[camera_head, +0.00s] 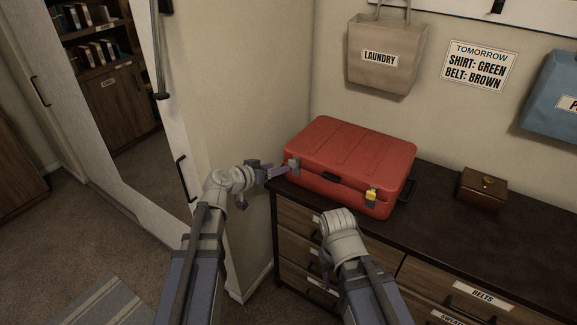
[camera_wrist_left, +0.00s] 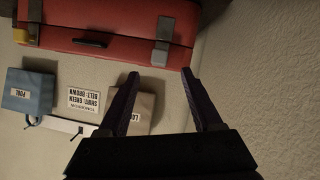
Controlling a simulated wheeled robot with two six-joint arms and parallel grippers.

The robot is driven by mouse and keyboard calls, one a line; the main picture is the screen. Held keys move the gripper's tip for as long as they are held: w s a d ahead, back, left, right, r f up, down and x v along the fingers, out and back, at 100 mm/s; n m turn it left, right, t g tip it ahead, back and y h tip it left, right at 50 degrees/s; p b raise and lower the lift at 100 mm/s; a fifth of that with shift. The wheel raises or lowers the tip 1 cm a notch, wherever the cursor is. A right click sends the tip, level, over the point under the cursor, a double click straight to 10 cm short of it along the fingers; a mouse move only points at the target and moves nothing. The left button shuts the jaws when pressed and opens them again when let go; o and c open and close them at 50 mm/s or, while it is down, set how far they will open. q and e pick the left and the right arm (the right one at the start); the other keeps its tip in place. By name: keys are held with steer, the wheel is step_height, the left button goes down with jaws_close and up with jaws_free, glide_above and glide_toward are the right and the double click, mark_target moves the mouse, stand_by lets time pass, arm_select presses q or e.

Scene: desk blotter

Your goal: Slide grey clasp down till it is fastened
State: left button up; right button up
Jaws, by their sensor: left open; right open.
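The red suitcase (camera_head: 345,160) lies closed on the dresser. Its grey clasp (camera_head: 293,165) is at the left end of its front face. In the left wrist view, which is upside down, the clasp (camera_wrist_left: 163,40) shows as a grey piece across the suitcase's seam; I cannot tell whether it is fastened. My left gripper (camera_head: 283,170) is open with its fingers pointing at the clasp. In its wrist view the fingertips (camera_wrist_left: 160,74) are spread, with the clasp beyond the gap and nothing between them. My right arm is in front of the dresser; its fingers are hidden.
A yellow clasp (camera_head: 371,196) is on the suitcase's right front. A small brown box (camera_head: 483,187) stands on the dresser top (camera_head: 435,208), with bare surface between it and the suitcase. A laundry bag (camera_head: 385,58) hangs behind. The wall corner is close on the left.

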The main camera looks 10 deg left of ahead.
mark_target(291, 163)
arm_select(q)
steer(key=b+x, duration=0.2)
steer(key=x, duration=0.4)
steer(key=shift+f, duration=0.1)
steer(key=shift+w+d+f, duration=0.15)
steer(key=shift+w+d, duration=0.1)
steer(key=shift+w, duration=0.15)
jaws_close()
stand_by(0.9)
